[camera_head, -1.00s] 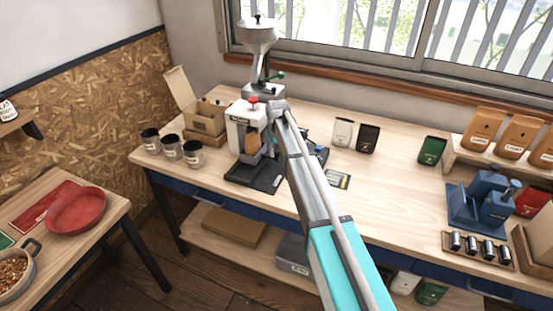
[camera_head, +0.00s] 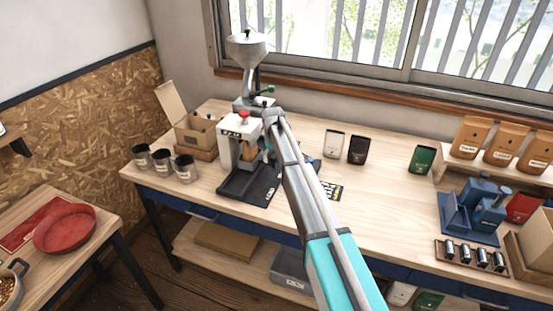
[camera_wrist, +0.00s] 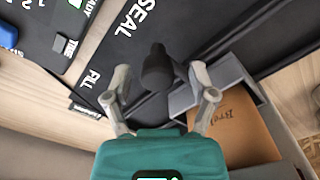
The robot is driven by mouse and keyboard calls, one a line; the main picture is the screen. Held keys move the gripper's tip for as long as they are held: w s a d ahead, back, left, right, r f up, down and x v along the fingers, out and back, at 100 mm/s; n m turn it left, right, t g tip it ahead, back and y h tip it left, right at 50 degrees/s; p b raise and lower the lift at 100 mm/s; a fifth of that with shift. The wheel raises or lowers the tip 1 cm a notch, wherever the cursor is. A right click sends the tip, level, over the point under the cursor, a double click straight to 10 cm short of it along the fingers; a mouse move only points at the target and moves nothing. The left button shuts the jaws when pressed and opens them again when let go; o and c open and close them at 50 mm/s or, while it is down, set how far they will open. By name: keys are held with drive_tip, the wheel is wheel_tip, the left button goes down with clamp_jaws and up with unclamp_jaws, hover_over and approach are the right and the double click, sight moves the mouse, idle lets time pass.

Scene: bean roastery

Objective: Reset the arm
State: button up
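My gripper (camera_wrist: 160,95) is open in the wrist view, its two grey fingers spread apart. A black knob (camera_wrist: 157,70) lies in line with the gap between the fingertips; I cannot tell whether they touch it. A brown pouch (camera_wrist: 243,125) sits in a grey holder at the right. Below the fingers is a dark mat (camera_wrist: 115,62) marked SEAL and FILL. In the head view, my arm (camera_head: 308,200) reaches to the white sealing machine (camera_head: 236,135) with a red knob, on its black mat (camera_head: 238,188). My gripper is hidden there behind the arm and machine.
A grinder with a funnel (camera_head: 247,48) stands behind the machine. Several jars (camera_head: 163,163) and an open box (camera_head: 196,132) are left of it. Pouches (camera_head: 357,150), a blue device (camera_head: 472,208) and a shelf of orange bags stand to the right. The bench's middle front (camera_head: 380,205) is clear.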

drive_tip(key=shift+d, duration=0.1)
drive_tip(key=shift+s+d, duration=0.15)
drive_tip(key=shift+s, duration=0.15)
drive_tip(key=s+d, duration=0.3)
drive_tip(key=s, duration=0.2)
drive_tip(key=s+d+m, duration=0.1)
drive_tip(key=s+d, duration=0.3)
drive_tip(key=s, duration=0.2)
drive_tip(key=s+d+m, duration=0.1)
drive_tip(key=s+d, duration=0.2)
drive_tip(key=s, duration=0.2)
drive_tip(key=shift+s+d, duration=0.25)
drive_tip(key=shift+d, duration=0.15)
drive_tip(key=s+d+m, duration=0.1)
drive_tip(key=s+d, duration=0.3)
drive_tip(key=s, duration=0.6)
drive_tip(key=s+d+m, duration=0.2)
drive_tip(key=s+d, duration=0.2)
drive_tip(key=s, duration=0.6)
drive_tip(key=shift+s+d, duration=0.3)
drive_tip(key=shift+s, duration=0.1)
